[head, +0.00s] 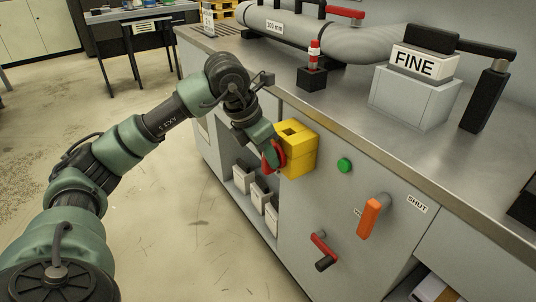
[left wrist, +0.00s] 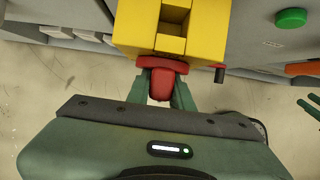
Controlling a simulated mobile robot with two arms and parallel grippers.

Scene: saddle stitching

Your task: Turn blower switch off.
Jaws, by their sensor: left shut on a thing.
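A yellow switch box (head: 300,150) with a red knob (head: 277,156) on its left-facing side is mounted on the front of the grey cabinet. My left gripper (head: 268,152) is at the red knob, with its fingers closed around it. In the left wrist view the yellow box (left wrist: 205,35) is at the top, and the red knob (left wrist: 162,82) sits between the two green fingers (left wrist: 163,95). Any marking of the knob's position is hidden.
A green button (head: 344,165), an orange handle (head: 370,218) by a SHUT label and a red-handled lever (head: 322,248) are on the cabinet front. A FINE-labelled box (head: 412,95) and a large pipe (head: 300,32) are on the worktop. Open floor lies to the left.

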